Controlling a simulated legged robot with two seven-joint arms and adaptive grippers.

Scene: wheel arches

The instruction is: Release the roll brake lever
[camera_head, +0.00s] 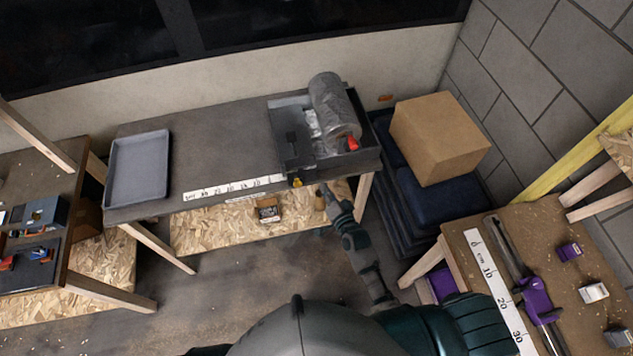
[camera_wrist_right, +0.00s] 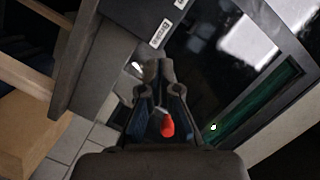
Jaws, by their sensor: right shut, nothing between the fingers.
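A film roll (camera_head: 336,105) lies in a dark dispenser tray (camera_head: 368,163) on the back table. A red lever (camera_head: 352,143) shows at the front end of the roll; I take it for the brake lever. My right gripper (camera_head: 323,188) is shut and empty, at the front edge of the dispenser, nearer to me than the red lever and apart from it. In the right wrist view the gripper's fingers (camera_wrist_right: 158,75) come together at the tips, and a red part (camera_wrist_right: 167,127) shows through the gap between them. My left gripper is out of view.
An orange knob (camera_head: 297,182) sits on the dispenser's front edge, close to my right gripper. A grey tray (camera_head: 139,168) lies at the table's left end; the tabletop (camera_head: 225,140) between is clear.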

